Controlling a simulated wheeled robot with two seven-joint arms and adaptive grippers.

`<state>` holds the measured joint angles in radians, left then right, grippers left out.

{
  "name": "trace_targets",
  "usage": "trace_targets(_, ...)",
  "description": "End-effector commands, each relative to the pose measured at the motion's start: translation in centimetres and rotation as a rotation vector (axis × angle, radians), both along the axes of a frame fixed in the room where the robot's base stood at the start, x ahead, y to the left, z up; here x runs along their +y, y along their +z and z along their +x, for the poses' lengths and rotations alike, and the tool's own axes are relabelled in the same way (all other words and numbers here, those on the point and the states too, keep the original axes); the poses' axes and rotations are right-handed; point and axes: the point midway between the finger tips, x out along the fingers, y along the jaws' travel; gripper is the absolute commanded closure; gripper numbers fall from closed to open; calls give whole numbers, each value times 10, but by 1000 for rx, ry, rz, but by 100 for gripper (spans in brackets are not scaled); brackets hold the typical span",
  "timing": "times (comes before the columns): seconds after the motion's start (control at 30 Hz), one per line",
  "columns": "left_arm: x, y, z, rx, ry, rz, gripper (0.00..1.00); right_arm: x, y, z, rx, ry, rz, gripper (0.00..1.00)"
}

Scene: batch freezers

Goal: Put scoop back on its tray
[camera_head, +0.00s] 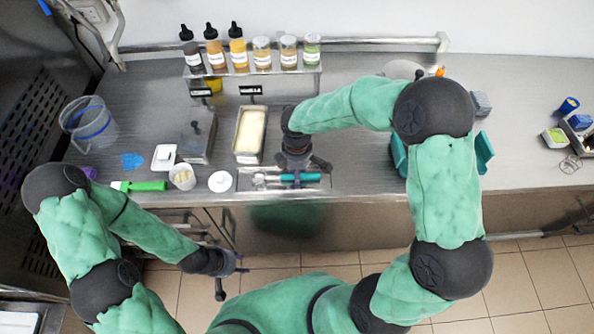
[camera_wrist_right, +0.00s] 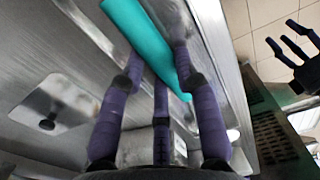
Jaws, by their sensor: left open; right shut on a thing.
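The scoop has a teal handle (camera_head: 300,178), and the handle also shows large in the right wrist view (camera_wrist_right: 140,35). My right gripper (camera_head: 297,170) is over the handle and shut on it, with its fingers on either side. The shallow metal scoop tray (camera_head: 241,185) lies at the front edge of the counter, directly below the scoop. I cannot tell whether the scoop touches the tray. The gripper and wrist hide part of the handle. My left gripper (camera_head: 226,278) is open and empty in front of the counter, below its top; it also shows in the right wrist view (camera_wrist_right: 292,42).
A pan of pale ice cream (camera_head: 249,134) stands behind the tray. A lidded metal pan (camera_head: 198,136), a white cup (camera_head: 183,176) and a round white lid (camera_head: 220,181) are to the left. A bottle rack (camera_head: 255,83) stands at the back.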

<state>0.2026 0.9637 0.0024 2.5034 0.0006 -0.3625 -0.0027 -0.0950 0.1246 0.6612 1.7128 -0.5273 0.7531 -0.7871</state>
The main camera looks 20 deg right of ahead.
Motion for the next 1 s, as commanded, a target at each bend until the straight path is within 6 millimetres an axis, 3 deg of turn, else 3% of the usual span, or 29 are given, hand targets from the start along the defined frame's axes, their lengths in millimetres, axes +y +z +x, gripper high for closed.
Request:
trace_targets(0.03, 0, -1, 0, 0, 0, 0, 55, 0, -1, 0, 1, 0, 0, 62)
trace_targets(0.1, 0, -1, 0, 0, 0, 0, 55, 0, -1, 0, 1, 0, 0, 44)
trace_targets(0.57, 0, 3, 0, 0, 0, 0, 55, 0, 9, 0, -1, 0, 0, 44)
trace_targets(1.0, 0, 22, 0, 0, 0, 0, 55, 0, 91, 1, -2, -1, 0, 44)
